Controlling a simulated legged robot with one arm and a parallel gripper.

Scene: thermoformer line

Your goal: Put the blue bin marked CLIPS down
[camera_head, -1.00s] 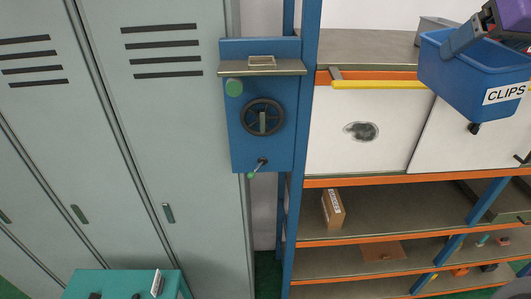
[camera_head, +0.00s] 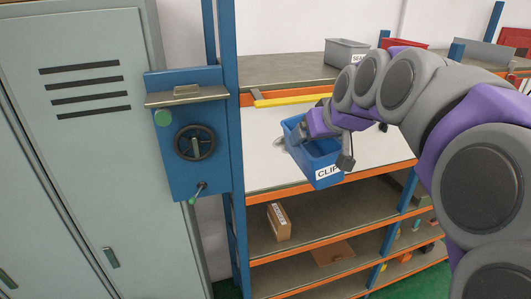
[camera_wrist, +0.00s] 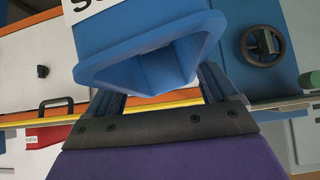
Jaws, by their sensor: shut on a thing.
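The blue bin (camera_head: 318,172) is held in the air in front of the shelving's white panels. My gripper (camera_head: 302,133) is shut on the bin's upper edge, and my arm reaches in from the right. In the wrist view the blue bin (camera_wrist: 150,50) fills the upper middle, with the fingers of my gripper (camera_wrist: 162,88) at its rim. Its label is mostly cut off there. The bin's underside contact cannot be seen clearly.
A grey bin (camera_head: 345,53) and a red bin (camera_head: 402,44) stand on the top shelf (camera_head: 285,68). A yellow bar (camera_head: 290,99) runs below its edge. A cardboard box (camera_head: 279,222) sits on a lower shelf. A blue handwheel unit (camera_head: 190,135) is at the left, beside grey lockers (camera_head: 85,150).

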